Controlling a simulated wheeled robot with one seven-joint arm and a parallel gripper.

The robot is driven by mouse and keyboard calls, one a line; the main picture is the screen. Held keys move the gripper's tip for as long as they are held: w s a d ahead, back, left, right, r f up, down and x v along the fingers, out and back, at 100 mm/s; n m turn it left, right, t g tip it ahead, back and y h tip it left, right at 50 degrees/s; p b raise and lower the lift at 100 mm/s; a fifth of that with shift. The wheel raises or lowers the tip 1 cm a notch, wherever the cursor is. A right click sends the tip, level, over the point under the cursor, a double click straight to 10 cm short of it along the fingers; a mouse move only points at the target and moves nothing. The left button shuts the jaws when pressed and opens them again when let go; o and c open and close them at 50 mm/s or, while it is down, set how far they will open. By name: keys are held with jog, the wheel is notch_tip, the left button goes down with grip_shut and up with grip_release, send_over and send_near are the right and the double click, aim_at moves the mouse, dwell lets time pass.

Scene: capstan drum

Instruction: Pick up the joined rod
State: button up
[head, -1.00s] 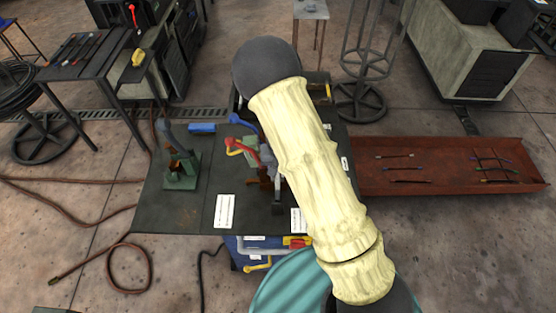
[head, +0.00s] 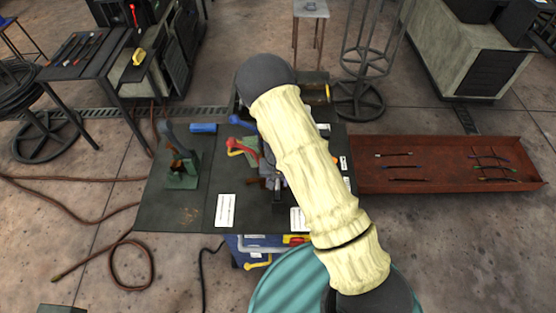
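My cream-covered arm runs across the middle of the head view, and my gripper is not in sight. Several thin rods lie in the long rust-red tray (head: 440,187) to the right of the workbench. On its left side lie an upper rod (head: 393,154), a middle rod (head: 403,167) and a lower rod (head: 407,180), apart from each other. On its right side a cluster of rods (head: 492,167) lies crossed. They are too small to tell whether any is the joined rod. My arm hides part of the dark workbench (head: 195,215).
The workbench bears a green hand-lever tool (head: 181,165), a blue item (head: 203,128), red-handled tool (head: 240,147) and white sheets (head: 226,210). A side table (head: 85,65) with tools stands back left. A wire stand (head: 362,75) stands behind. Hoses (head: 125,262) lie on the left floor.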

dwell(0.4)
grip_shut()
jog(key=shift+r, duration=0.1)
jog(key=shift+r, duration=0.1)
jog(key=shift+w+r, duration=0.1)
jog(key=shift+r, duration=0.1)
notch_tip(320, 180, up, 9)
jog(key=b, duration=0.2)
jog(key=shift+r, duration=0.2)
jog(key=shift+d+f, duration=0.1)
jog(key=shift+d, duration=0.05)
dwell(0.3)
